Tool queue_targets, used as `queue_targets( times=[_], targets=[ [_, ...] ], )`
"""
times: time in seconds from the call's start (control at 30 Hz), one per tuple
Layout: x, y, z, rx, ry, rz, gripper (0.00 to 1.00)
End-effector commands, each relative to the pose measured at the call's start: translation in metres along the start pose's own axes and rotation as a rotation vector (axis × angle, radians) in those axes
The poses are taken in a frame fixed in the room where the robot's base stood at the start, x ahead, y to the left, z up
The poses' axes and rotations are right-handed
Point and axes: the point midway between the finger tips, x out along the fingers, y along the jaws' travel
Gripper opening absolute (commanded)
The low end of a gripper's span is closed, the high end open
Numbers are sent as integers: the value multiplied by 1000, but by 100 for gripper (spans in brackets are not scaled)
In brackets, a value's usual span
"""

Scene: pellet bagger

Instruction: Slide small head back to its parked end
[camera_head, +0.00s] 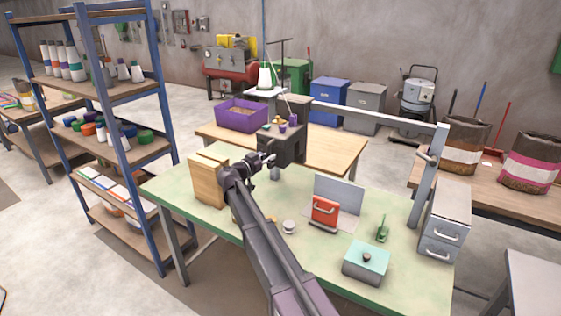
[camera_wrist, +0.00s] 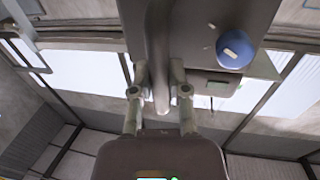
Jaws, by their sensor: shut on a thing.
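The small head is a dark grey box (camera_head: 281,145) at the left end of a light grey overhead rail (camera_head: 375,118). It carries a thread-like white cone and small purple parts on top. My gripper (camera_head: 268,160) reaches its near face, and the contact is small in this view. In the wrist view my gripper (camera_wrist: 160,96) has its fingers on either side of a grey bar-like handle (camera_wrist: 159,50) in front of the dark head body (camera_wrist: 200,20). A blue round knob (camera_wrist: 235,49) sits right of the handle.
The green-topped table (camera_head: 275,205) below holds wooden boards (camera_head: 208,180) at left, a red handled block (camera_head: 325,211), a teal-lidded box (camera_head: 367,262) and a grey drawer unit (camera_head: 445,225). A post (camera_head: 424,185) carries the rail's right end. A blue shelf rack (camera_head: 120,90) stands at left.

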Motion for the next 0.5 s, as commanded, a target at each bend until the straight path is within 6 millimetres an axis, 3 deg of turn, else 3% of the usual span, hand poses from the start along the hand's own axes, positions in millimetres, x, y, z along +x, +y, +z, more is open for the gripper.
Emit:
queue_targets(
  times=[0.13,0.5],
  targets=[
    [-1,-11,0,-1,1,-1,0],
    [-2,-12,0,-1,2,0,0]
  ],
)
